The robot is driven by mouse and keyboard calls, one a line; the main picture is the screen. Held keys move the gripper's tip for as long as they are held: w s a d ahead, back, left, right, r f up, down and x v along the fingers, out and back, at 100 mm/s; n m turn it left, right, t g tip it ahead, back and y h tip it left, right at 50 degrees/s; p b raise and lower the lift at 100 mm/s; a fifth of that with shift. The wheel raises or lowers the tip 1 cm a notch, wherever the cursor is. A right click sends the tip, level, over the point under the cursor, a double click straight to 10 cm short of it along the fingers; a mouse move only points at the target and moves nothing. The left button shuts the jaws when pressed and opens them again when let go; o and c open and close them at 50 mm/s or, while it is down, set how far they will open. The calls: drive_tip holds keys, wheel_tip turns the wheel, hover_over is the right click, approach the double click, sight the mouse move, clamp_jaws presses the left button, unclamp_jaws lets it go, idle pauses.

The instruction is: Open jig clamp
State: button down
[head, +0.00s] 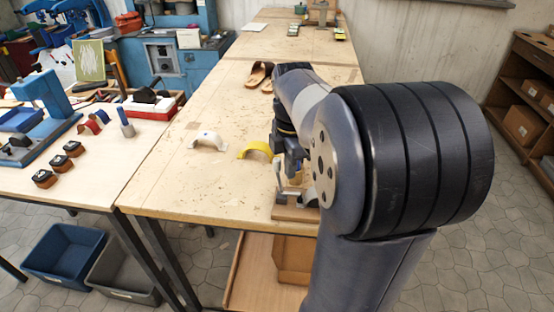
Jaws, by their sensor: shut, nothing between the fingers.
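The jig (290,212) sits at the front edge of the wooden workbench, a small wooden base with metal parts on it. My arm covers most of it from the right. The clamp cannot be made out clearly behind my arm and gripper. My gripper (291,178) is shut and empty, pointing down just above or at the jig. Whether its fingertips touch the clamp cannot be told.
A white arched strap (207,139) and a yellow one (257,149) lie on the bench (190,180) left of my gripper. Sandals (259,73) lie farther back. A left table (85,190) holds a blue press (45,100) and several small blocks. The bench's left front is clear.

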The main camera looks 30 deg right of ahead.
drive_tip(key=shift+w+a, duration=0.1)
drive_tip(key=shift+w+a+f, duration=0.2)
drive_tip(key=shift+w+a, duration=0.1)
drive_tip(key=shift+a, duration=0.15)
drive_tip(key=shift+w+a+f, duration=0.15)
drive_tip(key=shift+w+a, duration=0.15)
drive_tip(key=shift+a, duration=0.15)
drive_tip(key=shift+w+a+f, duration=0.2)
drive_tip(key=shift+w+a, duration=0.15)
drive_tip(key=shift+a, duration=0.15)
drive_tip(key=shift+w+a+f, duration=0.15)
drive_tip(key=shift+w+a, duration=0.2)
drive_tip(key=shift+a, duration=0.15)
drive_tip(key=r+p, duration=0.4)
drive_tip(key=r, duration=0.1)
drive_tip(key=d+r+p, duration=0.1)
drive_tip(key=r+p, duration=0.1)
drive_tip(key=p, duration=0.1)
drive_tip(key=shift+s+r, duration=0.35)
drive_tip(key=shift+s, duration=0.05)
drive_tip(key=shift+f, duration=0.1)
drive_tip(key=shift+f, duration=0.1)
